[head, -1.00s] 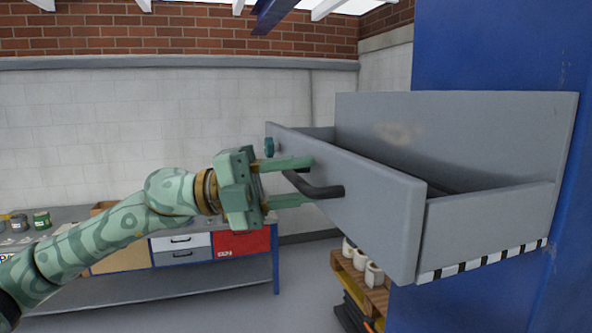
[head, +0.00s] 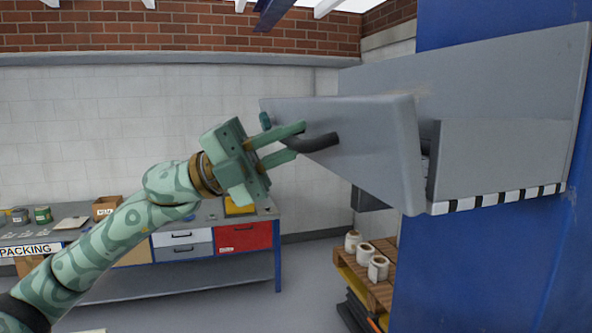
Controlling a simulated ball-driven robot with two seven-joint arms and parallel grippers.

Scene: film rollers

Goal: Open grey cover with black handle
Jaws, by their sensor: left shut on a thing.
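The grey cover (head: 362,132) is a flat panel at the front of a grey housing (head: 500,145), right of the middle in the head view. Its black handle (head: 318,143) sticks out from its face toward the left. My left gripper (head: 297,142) reaches it from the left and is shut on the handle, with one finger above it and one below. The cover stands out from the housing, with a narrow dark gap between its right edge and the side panel. The inside of the housing is mostly hidden behind the cover. My right gripper is not in view.
A blue wall or column (head: 490,265) stands at the right beside the housing. Below is a wooden pallet (head: 380,290) with white pots (head: 378,268). A workbench (head: 150,278) with drawers runs along the back left. The floor between is clear.

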